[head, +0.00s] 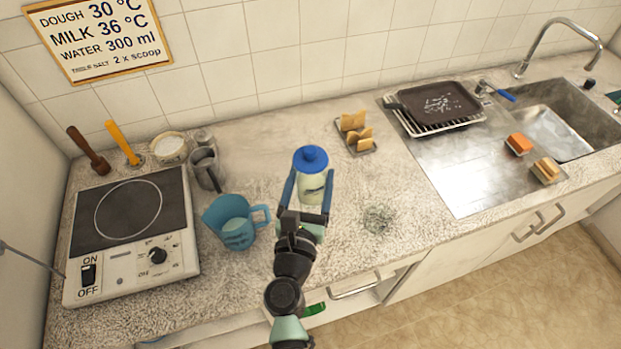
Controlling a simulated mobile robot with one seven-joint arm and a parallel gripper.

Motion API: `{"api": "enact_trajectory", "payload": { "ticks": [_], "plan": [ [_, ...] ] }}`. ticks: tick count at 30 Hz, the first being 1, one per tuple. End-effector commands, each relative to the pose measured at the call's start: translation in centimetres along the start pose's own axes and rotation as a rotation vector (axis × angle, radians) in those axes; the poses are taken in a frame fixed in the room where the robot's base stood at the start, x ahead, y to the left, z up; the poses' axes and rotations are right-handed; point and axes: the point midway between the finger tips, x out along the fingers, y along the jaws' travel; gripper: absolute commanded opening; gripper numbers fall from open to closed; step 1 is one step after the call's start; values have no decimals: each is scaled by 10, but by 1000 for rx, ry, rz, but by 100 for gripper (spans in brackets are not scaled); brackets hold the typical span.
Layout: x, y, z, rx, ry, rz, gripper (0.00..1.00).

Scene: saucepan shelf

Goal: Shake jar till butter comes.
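A jar (313,182) with a blue lid (311,158) and pale contents appears upright over the middle of the counter. My gripper (309,187) reaches in from the front, with one finger on each side of the jar. I cannot tell whether the fingers touch the jar or leave a small gap. The jar's base is partly hidden by my gripper, so I cannot tell if it rests on the counter.
A blue measuring jug (233,224) stands close at left, beside a hotplate (128,236). A small rack (361,145) with toast-like slices stands behind right. A dark tray (445,104) lies near the sink (556,139). The counter (390,185) right of the jar is mostly clear.

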Motion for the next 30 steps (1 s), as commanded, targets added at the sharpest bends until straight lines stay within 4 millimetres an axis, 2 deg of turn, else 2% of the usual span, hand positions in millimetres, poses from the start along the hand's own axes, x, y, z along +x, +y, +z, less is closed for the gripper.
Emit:
{"api": "enact_trajectory", "payload": {
  "ticks": [1,3,13,17,24,30],
  "plan": [
    [0,0,20,1,-3,0,12],
    [0,0,29,0,-3,0,12],
    [0,0,28,-1,-3,0,12],
    [0,0,17,-1,-2,0,12],
    [0,0,-21,-1,-3,0,12],
    [0,0,-22,-1,-3,0,12]
  ]
}}
